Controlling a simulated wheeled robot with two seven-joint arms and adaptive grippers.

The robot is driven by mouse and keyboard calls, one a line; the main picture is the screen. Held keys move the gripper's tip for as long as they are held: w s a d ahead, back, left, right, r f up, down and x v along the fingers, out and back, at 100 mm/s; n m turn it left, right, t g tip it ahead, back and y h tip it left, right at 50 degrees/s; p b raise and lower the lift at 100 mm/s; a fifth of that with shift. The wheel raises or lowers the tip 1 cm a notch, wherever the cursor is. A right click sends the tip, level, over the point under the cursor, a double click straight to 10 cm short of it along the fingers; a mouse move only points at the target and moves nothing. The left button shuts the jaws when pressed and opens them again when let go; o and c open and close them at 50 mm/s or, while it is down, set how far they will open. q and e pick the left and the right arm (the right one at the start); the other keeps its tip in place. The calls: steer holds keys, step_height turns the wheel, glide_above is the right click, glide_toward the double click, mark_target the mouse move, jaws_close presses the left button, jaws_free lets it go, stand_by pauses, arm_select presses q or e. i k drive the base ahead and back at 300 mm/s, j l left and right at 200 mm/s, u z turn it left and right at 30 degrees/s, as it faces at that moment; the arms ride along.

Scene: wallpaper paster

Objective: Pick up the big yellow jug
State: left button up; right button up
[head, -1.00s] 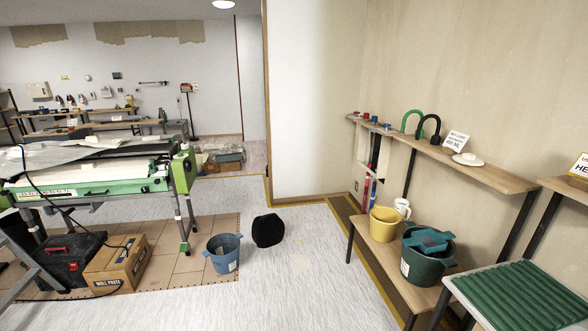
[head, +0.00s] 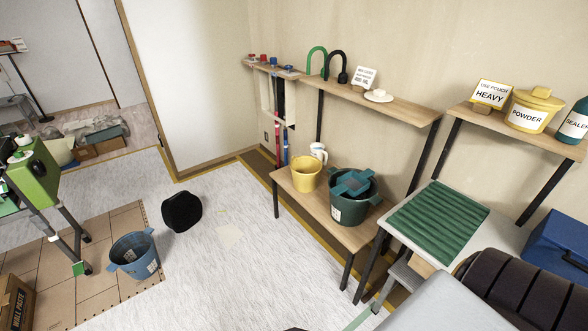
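A yellow jug-like container (head: 306,174), open at the top, stands upright on the low wooden bench (head: 322,217) by the wall. A white jug (head: 319,153) stands just behind it. A dark green bucket (head: 350,208) with a teal tray (head: 354,182) across its top stands to its right. A yellow lidded tub marked POWDER (head: 534,110) sits on the shelf at the right. Neither of my grippers is in view.
A blue bucket (head: 135,256) and a black round object (head: 182,211) are on the floor at left. A green ribbed mat (head: 438,222) lies on a table right of the bench. The pale floor (head: 240,270) before the bench is clear.

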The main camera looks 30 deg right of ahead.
mark_target(306, 170)
steer(key=i, duration=0.8)
steer(key=i+z, duration=0.3)
steer(key=i+j+z, duration=0.25)
steer(key=i, duration=0.2)
steer(key=i+j+z, duration=0.2)
steer(key=i+z, duration=0.2)
steer(key=i+j+z, duration=0.25)
steer(key=z, duration=0.15)
steer(key=i+j+z, duration=0.25)
steer(key=z, duration=0.15)
steer(key=i+j+z, duration=0.15)
steer(key=j+z, duration=0.3)
steer(key=i+j+z, duration=0.1)
steer(key=j, duration=0.6)
steer(key=i+z, duration=0.05)
